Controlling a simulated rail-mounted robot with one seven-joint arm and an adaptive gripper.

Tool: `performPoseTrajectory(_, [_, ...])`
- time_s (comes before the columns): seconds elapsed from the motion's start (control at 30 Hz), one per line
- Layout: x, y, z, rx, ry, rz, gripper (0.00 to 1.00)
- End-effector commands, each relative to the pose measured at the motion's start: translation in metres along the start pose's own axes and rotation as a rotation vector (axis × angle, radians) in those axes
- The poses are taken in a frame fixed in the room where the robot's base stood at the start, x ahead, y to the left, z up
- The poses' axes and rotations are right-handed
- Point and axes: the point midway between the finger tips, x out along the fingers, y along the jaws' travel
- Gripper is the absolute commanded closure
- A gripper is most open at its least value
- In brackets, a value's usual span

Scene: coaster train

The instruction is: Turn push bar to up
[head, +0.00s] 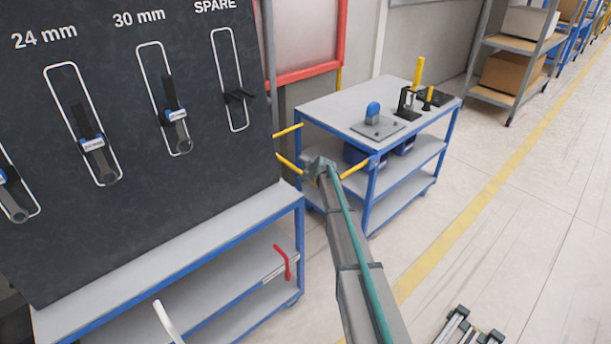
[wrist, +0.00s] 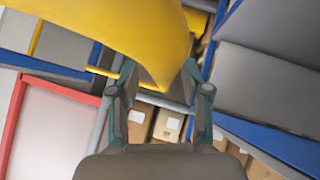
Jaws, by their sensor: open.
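The yellow push bar (head: 354,169) stands out from the near end of the blue-framed cart (head: 333,114). Its visible parts lie on both sides of my gripper (head: 318,167), which hides its middle. It slopes outward from the cart's frame; its exact angle is hard to tell. My gripper is open, at the bar. In the wrist view, a large yellow surface (wrist: 125,25), likely the bar, fills the top very close to the camera. Its lower tip reaches between the spread fingers (wrist: 160,88). I cannot tell whether they touch it.
A dark board (head: 130,130) with hanging tools stands at left above a grey shelf bench (head: 170,245). The cart top holds a blue-topped block (head: 373,112) and black-and-yellow fixtures (head: 410,98). A red frame (head: 303,74) is behind. Open floor (head: 490,225) lies at right.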

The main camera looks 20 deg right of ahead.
Motion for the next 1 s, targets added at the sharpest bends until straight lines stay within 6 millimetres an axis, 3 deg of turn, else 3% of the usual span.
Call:
performPoseTrajectory(0.17, [-0.018,-0.001,0.000,0.000,0.001,0.001,0.53])
performPoseTrajectory(0.7, [-0.110,0.000,0.000,0.000,0.002,0.002,0.53])
performPoseTrajectory(1.0, [-0.117,0.001,-0.001,0.000,0.001,0.001,0.53])
